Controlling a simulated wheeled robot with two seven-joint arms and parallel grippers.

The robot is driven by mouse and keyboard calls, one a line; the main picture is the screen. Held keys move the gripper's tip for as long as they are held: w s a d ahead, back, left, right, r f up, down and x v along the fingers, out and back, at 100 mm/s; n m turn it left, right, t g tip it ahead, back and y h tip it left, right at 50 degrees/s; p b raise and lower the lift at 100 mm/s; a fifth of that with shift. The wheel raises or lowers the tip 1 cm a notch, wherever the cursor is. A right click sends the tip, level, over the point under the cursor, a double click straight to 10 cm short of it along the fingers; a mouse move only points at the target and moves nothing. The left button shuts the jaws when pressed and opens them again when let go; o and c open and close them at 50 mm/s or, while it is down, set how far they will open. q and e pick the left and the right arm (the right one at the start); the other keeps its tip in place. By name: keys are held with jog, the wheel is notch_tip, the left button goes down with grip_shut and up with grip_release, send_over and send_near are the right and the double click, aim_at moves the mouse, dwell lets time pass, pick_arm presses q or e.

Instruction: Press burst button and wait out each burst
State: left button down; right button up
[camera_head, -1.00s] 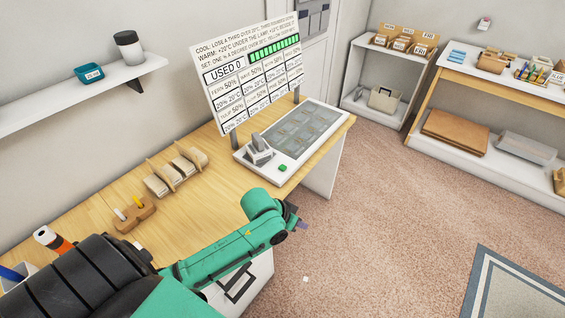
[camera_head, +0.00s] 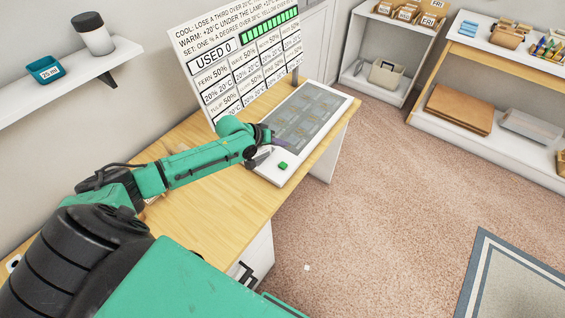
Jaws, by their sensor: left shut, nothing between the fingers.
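The green button (camera_head: 283,165) sits at the near corner of a white-framed panel device (camera_head: 330,118) on the wooden desk. My left gripper (camera_head: 262,160) is just left of the button, over the device's near end, and appears shut and empty. Whether it touches the device I cannot tell. My left arm covers the lamp-like part on the device's left end. The board (camera_head: 240,62) behind reads "USED 0" and has a full row of green bars. Its cells show names such as FERN, WAVE and TULIP with 50% and 20°C. My right gripper is not in view.
The wooden desk (camera_head: 225,203) has bare room in front of my left arm. A wall shelf (camera_head: 75,70) holds a teal tub (camera_head: 45,70) and a lidded cup (camera_head: 92,35). Shelves with boxes stand at the far right. A rug (camera_head: 515,285) lies on the open floor.

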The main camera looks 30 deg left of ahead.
pick_arm(q)
jog(key=b, duration=0.8)
send_over(281, 167)
notch_tip(281, 167, down, 8)
jog(key=shift+r, duration=0.15)
jog(key=shift+w+a+f+b, duration=0.1)
jog(key=shift+f+b, duration=0.2)
jog(key=shift+f, duration=0.3)
dwell(0.4)
dwell(0.5)
jog(key=shift+f, duration=0.4)
